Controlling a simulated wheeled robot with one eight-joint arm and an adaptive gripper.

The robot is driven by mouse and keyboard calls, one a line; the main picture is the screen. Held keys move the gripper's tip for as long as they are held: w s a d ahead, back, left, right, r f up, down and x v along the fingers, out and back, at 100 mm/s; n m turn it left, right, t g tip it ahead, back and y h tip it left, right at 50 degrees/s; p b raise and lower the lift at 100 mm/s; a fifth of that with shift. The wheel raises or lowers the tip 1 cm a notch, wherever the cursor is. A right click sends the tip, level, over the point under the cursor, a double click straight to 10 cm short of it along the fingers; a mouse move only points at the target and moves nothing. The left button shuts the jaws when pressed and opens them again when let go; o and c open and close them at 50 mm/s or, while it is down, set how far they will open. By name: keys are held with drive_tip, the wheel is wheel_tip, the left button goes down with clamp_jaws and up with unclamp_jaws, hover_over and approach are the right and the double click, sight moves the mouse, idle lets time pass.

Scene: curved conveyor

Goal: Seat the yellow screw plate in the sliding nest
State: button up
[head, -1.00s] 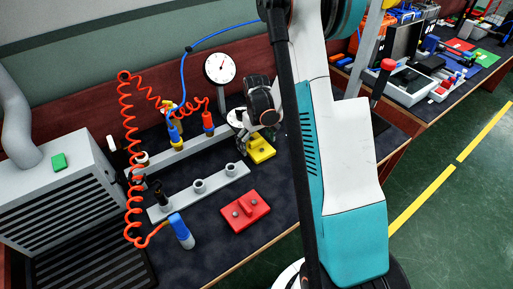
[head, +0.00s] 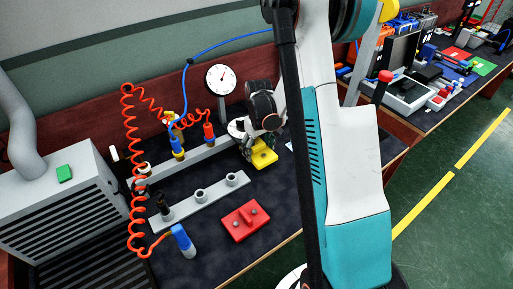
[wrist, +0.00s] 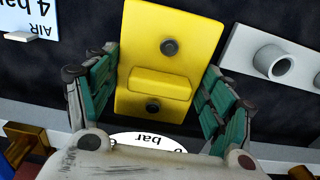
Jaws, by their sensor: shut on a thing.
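The yellow screw plate (head: 263,157) is near the back of the dark bench, under my gripper (head: 256,144). In the wrist view the plate (wrist: 165,35) shows two dark screws and a raised block in its middle. My gripper's green-padded fingers (wrist: 160,85) stand on either side of the plate, shut on it. The finger contact is partly hidden. I cannot tell whether the plate touches the bench. I cannot clearly make out the sliding nest in either view.
A red plate (head: 246,220) lies on the bench in front. A second bench with trays (head: 410,95) is at right.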

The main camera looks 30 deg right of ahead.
drive_tip(key=s, duration=1.1)
drive_tip(key=s+p, duration=0.1)
drive_tip(key=s, duration=0.5)
drive_tip(key=shift+d, duration=0.3)
drive_tip(key=w+a+r, duration=0.3)
drive_tip(key=w+a, duration=0.4)
drive_tip(key=a, duration=0.2)
drive_tip(key=w+a+r, duration=0.3)
drive_tip(key=w+a, duration=0.4)
drive_tip(key=a, duration=0.2)
drive_tip(key=shift+w+a, duration=0.35)
drive_tip(key=shift+w, duration=0.05)
drive_tip(key=shift+r, duration=0.15)
